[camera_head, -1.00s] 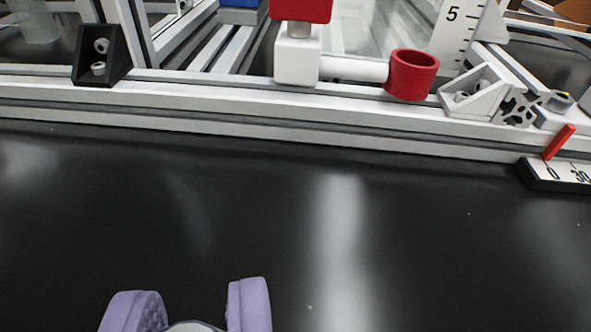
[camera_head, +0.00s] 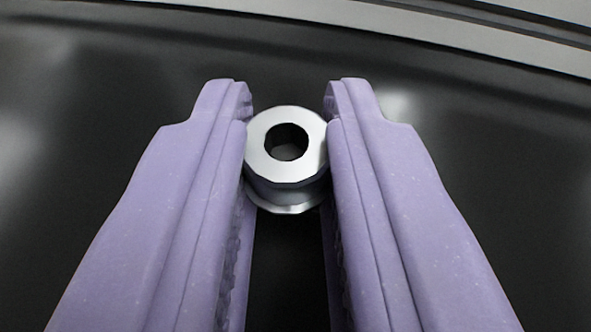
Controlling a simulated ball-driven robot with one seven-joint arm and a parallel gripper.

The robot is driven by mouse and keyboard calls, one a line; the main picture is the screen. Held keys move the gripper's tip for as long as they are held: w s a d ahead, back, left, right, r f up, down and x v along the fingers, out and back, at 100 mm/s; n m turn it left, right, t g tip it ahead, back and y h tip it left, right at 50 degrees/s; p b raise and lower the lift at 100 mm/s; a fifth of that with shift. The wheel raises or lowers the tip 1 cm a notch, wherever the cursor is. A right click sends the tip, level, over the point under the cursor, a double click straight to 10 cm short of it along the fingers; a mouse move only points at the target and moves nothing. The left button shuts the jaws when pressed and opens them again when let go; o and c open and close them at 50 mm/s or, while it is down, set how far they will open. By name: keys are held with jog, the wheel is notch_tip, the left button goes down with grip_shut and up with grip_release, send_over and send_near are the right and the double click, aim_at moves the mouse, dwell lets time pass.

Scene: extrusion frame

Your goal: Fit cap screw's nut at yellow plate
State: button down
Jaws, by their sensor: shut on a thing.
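A silver, round metal part with a dark hole through its middle, which I take for the nut (camera_head: 287,175), is between the two purple fingers of my gripper (camera_head: 288,110) in the camera_head view. It has a wider rim at its lower edge. My gripper is shut on it near the fingertips, with one finger against each side. The hole faces the camera. No yellow plate and no cap screw show in this view.
A dark, glossy surface (camera_head: 90,90) fills the background and is bare around my fingers. A pale grey rail (camera_head: 480,35) crosses the top right of the view.

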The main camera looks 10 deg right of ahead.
jog(key=c, duration=1)
grip_release()
jog(key=p+v, duration=0.1)
jog(key=v, duration=0.2)
jog(key=p+v, duration=0.2)
jog(key=v, duration=0.2)
jog(key=p+v, duration=0.1)
jog(key=v, duration=0.2)
jog(key=shift+r, duration=0.5)
jog(key=s+p, duration=0.1)
jog(key=p, duration=0.5)
jog(key=shift+s+a, duration=0.15)
jog(key=shift+s, duration=0.25)
